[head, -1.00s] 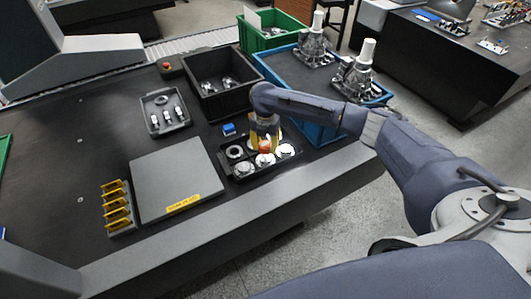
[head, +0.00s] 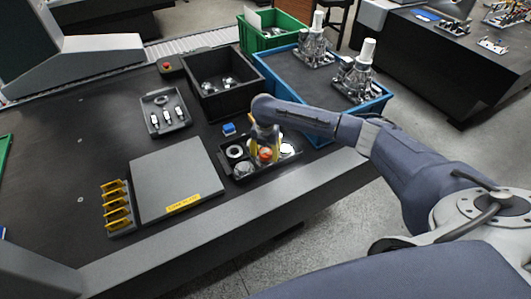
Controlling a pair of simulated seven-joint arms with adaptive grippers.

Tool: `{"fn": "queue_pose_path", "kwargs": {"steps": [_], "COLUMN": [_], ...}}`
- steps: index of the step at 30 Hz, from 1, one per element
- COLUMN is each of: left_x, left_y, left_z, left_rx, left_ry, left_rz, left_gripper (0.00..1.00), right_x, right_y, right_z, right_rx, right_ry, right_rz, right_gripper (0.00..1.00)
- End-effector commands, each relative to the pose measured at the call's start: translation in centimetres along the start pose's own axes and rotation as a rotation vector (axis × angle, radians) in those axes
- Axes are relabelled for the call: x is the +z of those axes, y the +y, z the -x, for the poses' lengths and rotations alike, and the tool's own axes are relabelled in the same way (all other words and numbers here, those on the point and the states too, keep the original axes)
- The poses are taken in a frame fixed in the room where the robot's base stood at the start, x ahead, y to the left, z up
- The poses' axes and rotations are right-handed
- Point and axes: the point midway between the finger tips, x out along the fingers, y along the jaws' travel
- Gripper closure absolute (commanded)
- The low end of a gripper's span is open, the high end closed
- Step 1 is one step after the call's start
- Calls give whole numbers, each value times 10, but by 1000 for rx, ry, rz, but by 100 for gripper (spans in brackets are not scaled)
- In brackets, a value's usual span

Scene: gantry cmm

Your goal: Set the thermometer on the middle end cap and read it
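A black tray (head: 228,171) holds a row of pale round end caps. The left end cap (head: 243,169) and the right end cap (head: 287,151) show; the middle one is mostly hidden under my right gripper. A ring (head: 235,152) lies at the tray's back left. My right gripper (head: 265,153) points down over the middle of the row, its yellowish fingers on both sides of a small orange-red piece (head: 265,155), which looks like the thermometer. The piece is at or just above the middle cap; contact cannot be told. No reading is legible. My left gripper is not in view.
A small blue block (head: 228,129) stands just behind the tray. A grey plate (head: 172,176) and a yellow-slotted rack (head: 117,208) lie to the left. A black bin (head: 210,96) and a blue crate (head: 318,133) stand behind. The table's front edge is close to the tray.

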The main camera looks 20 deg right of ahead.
Motion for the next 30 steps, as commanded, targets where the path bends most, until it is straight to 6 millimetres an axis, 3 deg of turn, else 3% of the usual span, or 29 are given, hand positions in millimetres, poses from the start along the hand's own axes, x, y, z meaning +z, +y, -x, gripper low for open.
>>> {"fn": "queue_pose_path", "kwargs": {"steps": [9,14,30], "left_x": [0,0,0], "left_y": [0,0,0], "left_z": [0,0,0], "left_rx": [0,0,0], "left_ry": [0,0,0], "left_rz": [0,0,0], "left_gripper": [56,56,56], "right_x": [0,1,1], "right_y": [0,0,0], "right_z": [1,12,100], "right_rx": [0,1,1], "right_ry": [-1,-3,-3], "right_rz": [0,1,2], "right_gripper": [38,38,38]}}
